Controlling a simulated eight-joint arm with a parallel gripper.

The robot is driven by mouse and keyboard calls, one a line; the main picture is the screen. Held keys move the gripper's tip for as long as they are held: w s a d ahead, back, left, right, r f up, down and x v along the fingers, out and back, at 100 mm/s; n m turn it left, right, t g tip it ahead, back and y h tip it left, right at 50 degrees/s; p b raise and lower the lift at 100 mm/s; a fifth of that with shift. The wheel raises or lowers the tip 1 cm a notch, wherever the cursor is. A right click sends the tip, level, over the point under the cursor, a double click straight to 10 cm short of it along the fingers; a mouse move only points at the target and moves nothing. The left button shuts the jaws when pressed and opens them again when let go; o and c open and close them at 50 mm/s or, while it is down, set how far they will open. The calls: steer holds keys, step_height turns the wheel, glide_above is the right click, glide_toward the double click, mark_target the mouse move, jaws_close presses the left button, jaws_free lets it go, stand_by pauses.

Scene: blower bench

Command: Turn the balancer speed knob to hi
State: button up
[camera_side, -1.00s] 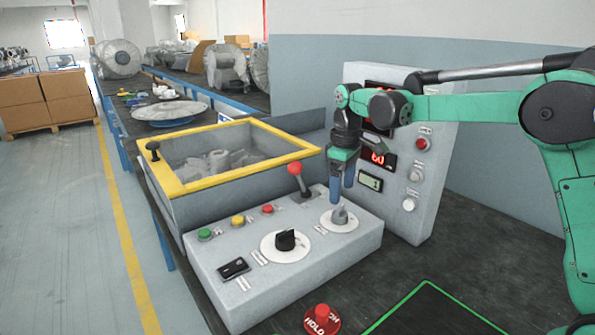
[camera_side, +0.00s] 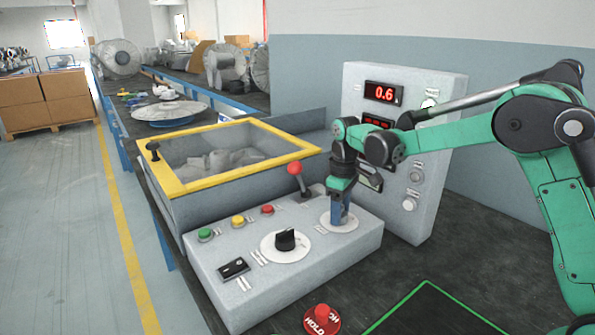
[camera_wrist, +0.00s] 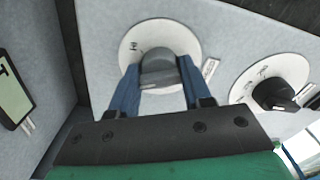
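A grey knob (camera_wrist: 158,72) sits on a white round dial (camera_side: 325,221) at the right end of the sloped control box. My gripper (camera_side: 341,216) is down at this dial and hides most of the knob in the side view. In the wrist view my two blue fingers (camera_wrist: 157,78) stand on either side of the knob. I cannot tell whether they press on it. A letter mark shows on the dial left of the knob. A black knob (camera_side: 286,239) on a second white dial (camera_side: 270,248) is to the left. I cannot read which dial is the balancer speed.
Green (camera_side: 205,235), yellow (camera_side: 237,221) and red (camera_side: 267,209) buttons, a red-topped lever (camera_side: 296,170) and a black switch (camera_side: 233,268) share the box. An upright panel with a red 0.6 display (camera_side: 384,93) stands behind my gripper. A red hold button (camera_side: 321,317) is in front.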

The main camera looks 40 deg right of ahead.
jaws_close()
steer(key=shift+m, duration=0.3)
steer(key=m, duration=0.4)
steer(key=shift+m, duration=2.7)
steer(key=o, duration=0.8)
jaws_free()
steer(key=shift+o, duration=0.2)
